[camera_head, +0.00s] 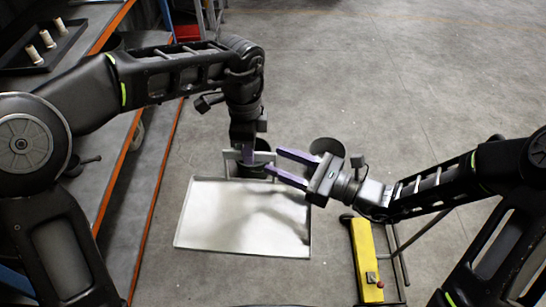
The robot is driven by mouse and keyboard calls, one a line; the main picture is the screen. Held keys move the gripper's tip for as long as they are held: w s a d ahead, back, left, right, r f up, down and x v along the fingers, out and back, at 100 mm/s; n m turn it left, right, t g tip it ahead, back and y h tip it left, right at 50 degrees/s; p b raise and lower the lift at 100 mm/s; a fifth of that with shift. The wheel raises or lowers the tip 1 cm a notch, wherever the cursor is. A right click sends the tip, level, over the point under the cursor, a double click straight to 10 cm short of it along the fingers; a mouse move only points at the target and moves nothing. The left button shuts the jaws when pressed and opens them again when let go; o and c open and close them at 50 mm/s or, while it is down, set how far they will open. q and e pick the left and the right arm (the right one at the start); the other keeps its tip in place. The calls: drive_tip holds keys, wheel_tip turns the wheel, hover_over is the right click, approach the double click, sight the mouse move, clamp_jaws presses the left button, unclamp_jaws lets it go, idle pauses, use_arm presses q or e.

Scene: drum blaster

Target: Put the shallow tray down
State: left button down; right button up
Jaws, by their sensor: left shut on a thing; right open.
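The shallow tray (240,222) is a pale, rectangular, low-rimmed sheet in the middle of the view, in front of me. My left gripper (248,158) reaches down from above to the tray's far edge and is shut on it there. My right gripper (281,161) is open, its purple fingers pointing left just over the far right part of the tray. I see nothing between its fingers. Whether the tray hangs above the floor or touches it is hard to tell.
A dark shelf unit with orange edges (150,185) runs along the left, with a black tray (42,46) of spools on it. A dark round object (327,146) stands behind my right gripper. A yellow control box (365,258) stands at lower right. Concrete floor is clear beyond.

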drive_tip(key=shift+x, duration=1.3)
drive_tip(key=shift+c, duration=0.5)
clamp_jaws()
use_arm(q)
drive_tip(key=shift+d, duration=0.1)
use_arm(e)
drive_tip(key=shift+w, duration=0.1)
use_arm(q)
drive_tip(key=c, duration=1.8)
unclamp_jaws()
drive_tip(key=shift+s, duration=0.1)
use_arm(e)
drive_tip(key=shift+r, duration=0.1)
use_arm(q)
drive_tip(key=o, duration=0.4)
drive_tip(key=shift+c, duration=0.2)
use_arm(e)
drive_tip(key=shift+w+d, duration=0.1)
drive_tip(key=shift+d, duration=0.05)
use_arm(q)
drive_tip(key=shift+a, duration=0.2)
